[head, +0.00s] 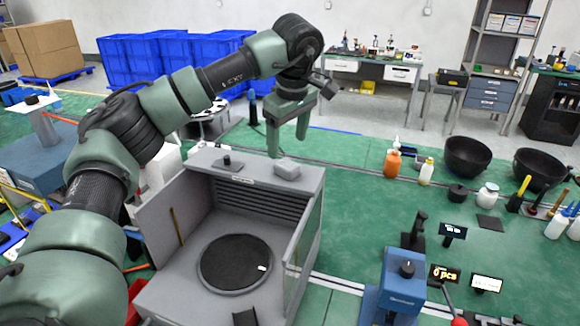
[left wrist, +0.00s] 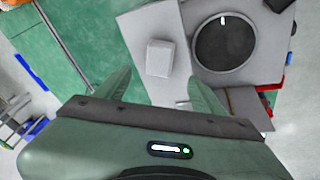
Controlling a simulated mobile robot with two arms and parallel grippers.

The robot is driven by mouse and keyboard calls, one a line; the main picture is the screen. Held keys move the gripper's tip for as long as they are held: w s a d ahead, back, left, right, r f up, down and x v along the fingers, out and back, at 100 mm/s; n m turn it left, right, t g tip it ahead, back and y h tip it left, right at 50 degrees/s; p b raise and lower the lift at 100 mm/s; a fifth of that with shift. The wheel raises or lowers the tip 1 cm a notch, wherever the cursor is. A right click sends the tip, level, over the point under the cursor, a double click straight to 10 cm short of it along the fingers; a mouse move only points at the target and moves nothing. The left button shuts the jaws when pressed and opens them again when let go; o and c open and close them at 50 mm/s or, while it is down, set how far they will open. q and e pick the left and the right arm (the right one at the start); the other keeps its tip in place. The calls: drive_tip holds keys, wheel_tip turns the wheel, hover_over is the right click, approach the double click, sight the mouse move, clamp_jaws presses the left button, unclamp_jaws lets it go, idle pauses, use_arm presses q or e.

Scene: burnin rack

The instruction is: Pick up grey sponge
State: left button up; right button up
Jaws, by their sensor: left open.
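The grey sponge (head: 287,168) is a small light block lying on the top of the grey box-shaped chamber, near its back right corner. In the left wrist view the sponge (left wrist: 160,57) lies ahead of the fingers, roughly midway between them. My left gripper (head: 288,146) is open and empty, pointing down above the chamber top. In the left wrist view my left gripper (left wrist: 160,88) shows its two fingers spread apart, with the sponge beyond the tips. My right gripper is not in view.
The grey chamber (head: 200,158) has an open front with a round black plate (head: 235,262) inside. A small dark knob (head: 227,161) stands on its top, left of the sponge. Bottles, black bowls (head: 467,156) and a blue device (head: 402,285) stand to the right.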

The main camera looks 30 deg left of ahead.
use_arm(q)
drive_tip(key=p+x, duration=0.3)
drive_tip(key=x, duration=0.3)
drive_tip(key=shift+w+f, duration=0.1)
drive_tip(key=shift+f, duration=0.05)
drive_tip(key=shift+w+f, duration=0.1)
drive_tip(key=shift+f, duration=0.45)
clamp_jaws()
drive_tip(key=shift+r, duration=0.6)
wheel_tip(320, 180, up, 7)
drive_tip(key=shift+w+r+b, duration=0.1)
drive_tip(key=shift+r+b, duration=0.05)
drive_tip(key=shift+b, duration=1)
wheel_tip(320, 180, up, 10)
hover_over(287, 164)
drive_tip(key=shift+b+v, duration=0.35)
drive_tip(key=shift+v, duration=0.45)
